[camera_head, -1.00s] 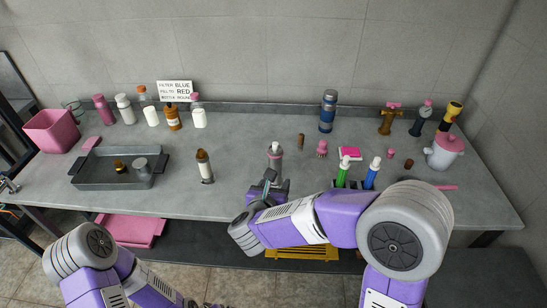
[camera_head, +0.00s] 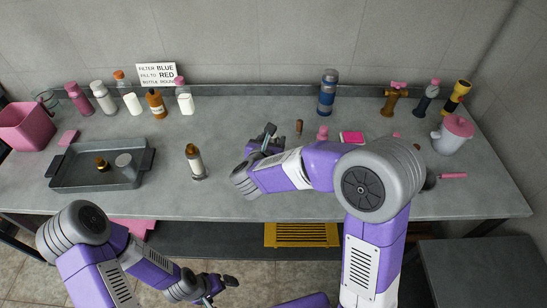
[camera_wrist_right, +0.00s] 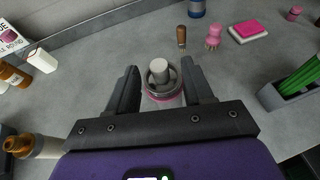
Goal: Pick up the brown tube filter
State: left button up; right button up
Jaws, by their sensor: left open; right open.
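A tube with a brown top, a pale body and a dark base (camera_head: 195,163), which looks like the brown tube filter, stands upright on the counter right of the tray. It also shows at the lower left of the right wrist view (camera_wrist_right: 38,146). My right gripper (camera_head: 268,138) is open, to the right of and apart from it. In the right wrist view, my right gripper (camera_wrist_right: 160,70) has its fingers either side of a grey-topped tube with a pink ring (camera_wrist_right: 161,94); contact cannot be told. My left gripper (camera_head: 219,286) is open and empty, low in front of the counter.
A dark tray (camera_head: 70,179) holds a small brown piece (camera_head: 102,163) and a grey cylinder (camera_head: 125,162). Several bottles (camera_head: 155,103) line the back left. A wooden-handled tool (camera_head: 299,127) and a pink block (camera_head: 352,138) lie behind my right arm. The counter's front left is clear.

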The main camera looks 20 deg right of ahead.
jog(key=shift+w, duration=0.15)
grip_shut()
dwell(0.4)
notch_tip(320, 180, up, 20)
jog(key=p, duration=0.6)
dwell(0.3)
